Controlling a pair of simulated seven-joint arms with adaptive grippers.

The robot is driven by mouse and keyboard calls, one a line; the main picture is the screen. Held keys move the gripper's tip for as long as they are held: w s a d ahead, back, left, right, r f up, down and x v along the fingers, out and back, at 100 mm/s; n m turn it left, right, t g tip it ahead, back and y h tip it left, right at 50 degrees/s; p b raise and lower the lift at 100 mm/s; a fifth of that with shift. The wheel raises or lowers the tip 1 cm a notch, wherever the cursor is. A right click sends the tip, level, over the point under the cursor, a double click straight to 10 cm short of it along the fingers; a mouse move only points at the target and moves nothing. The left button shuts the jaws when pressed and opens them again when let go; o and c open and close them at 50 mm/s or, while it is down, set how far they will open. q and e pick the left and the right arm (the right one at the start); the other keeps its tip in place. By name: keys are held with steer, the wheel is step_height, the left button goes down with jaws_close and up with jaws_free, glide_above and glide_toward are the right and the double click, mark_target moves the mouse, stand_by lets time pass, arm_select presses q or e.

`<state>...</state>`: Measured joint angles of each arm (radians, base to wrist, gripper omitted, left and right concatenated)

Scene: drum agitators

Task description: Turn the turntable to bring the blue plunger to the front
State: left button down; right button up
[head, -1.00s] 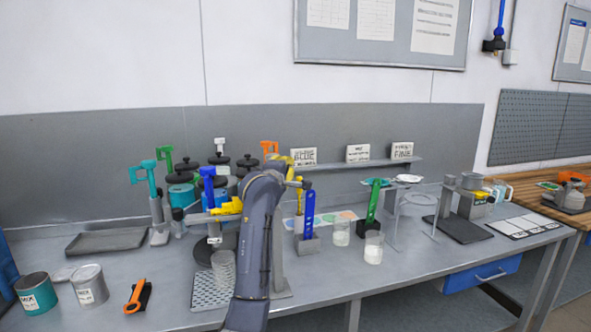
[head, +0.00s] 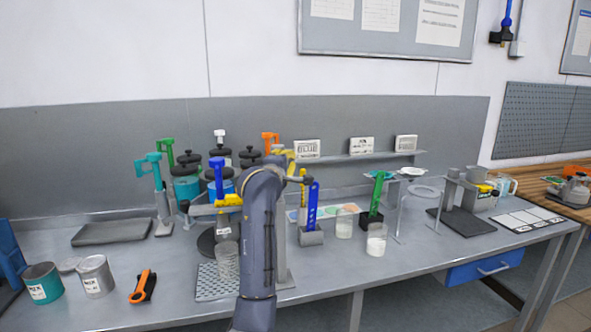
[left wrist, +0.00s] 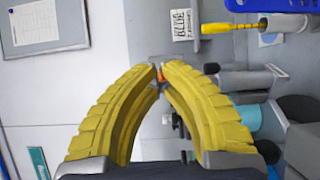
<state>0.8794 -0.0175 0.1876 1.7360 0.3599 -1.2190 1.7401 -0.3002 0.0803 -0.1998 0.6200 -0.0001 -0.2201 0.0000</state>
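The blue plunger (head: 218,168) stands upright among the black-lidded drums, at their front side. Green (head: 166,150), white (head: 220,137) and orange (head: 270,138) plungers stand around it. A dark round disc (head: 207,243), apparently the turntable, shows in part at the front; my arm and the drums hide the rest. My left gripper (head: 286,156) is beside the orange plunger, partly behind my arm. In the left wrist view its yellow fingertips (left wrist: 160,68) nearly meet, with a bit of orange in the gap; I cannot tell if they touch it. My right gripper is out of view.
A tan bar with a yellow piece (head: 229,200) crosses in front of the drums. A clear beaker (head: 228,262) stands on a perforated mat. The yellow plunger and blue ruler-like piece (head: 312,205) stand right of my arm.

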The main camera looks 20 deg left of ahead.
arm_select(q)
steer(key=s+d, duration=0.7)
steer(key=shift+s+d, duration=0.2)
steer(key=shift+d, duration=0.15)
steer(key=shift+f, duration=0.1)
